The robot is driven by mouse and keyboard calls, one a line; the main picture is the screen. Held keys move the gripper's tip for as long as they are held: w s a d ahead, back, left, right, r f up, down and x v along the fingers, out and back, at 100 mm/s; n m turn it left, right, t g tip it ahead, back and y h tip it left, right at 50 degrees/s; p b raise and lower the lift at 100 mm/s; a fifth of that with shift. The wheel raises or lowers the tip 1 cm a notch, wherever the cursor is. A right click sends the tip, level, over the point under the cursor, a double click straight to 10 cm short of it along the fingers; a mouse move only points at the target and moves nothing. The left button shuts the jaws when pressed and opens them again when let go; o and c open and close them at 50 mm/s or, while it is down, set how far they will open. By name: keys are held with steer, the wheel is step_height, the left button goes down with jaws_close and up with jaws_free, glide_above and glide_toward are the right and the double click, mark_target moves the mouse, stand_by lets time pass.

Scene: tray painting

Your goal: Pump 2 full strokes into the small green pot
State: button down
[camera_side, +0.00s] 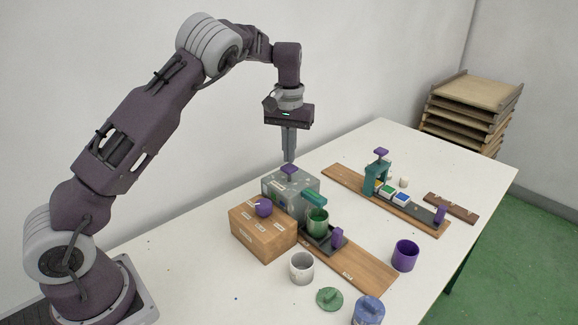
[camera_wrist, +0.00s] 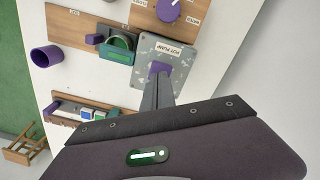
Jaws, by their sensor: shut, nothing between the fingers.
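The pot pump is a grey speckled box (camera_side: 306,187) with a purple plunger head (camera_side: 289,170) on top and a green spout (camera_side: 313,203). The wrist view shows the box from above, with its "POT PUMP" label (camera_wrist: 168,50) and plunger head (camera_wrist: 160,68). My gripper (camera_side: 289,160) is shut and empty, pointing down directly above the plunger head. I cannot tell whether the fingertips touch it.
A wooden box (camera_side: 262,238) with a purple knob (camera_side: 264,208) stands left of the pump. A grey cup (camera_side: 302,267), green lid (camera_side: 329,299), blue lidded pot (camera_side: 368,311) and purple cup (camera_side: 405,255) stand in front and right. A teal press (camera_side: 370,179) with paint blocks is behind.

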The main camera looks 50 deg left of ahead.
mark_target(289, 167)
steer(key=shift+f, duration=0.25)
steer(key=shift+f, duration=2.05)
steer(key=shift+r, duration=2.3)
steer(key=shift+r, duration=2.5)
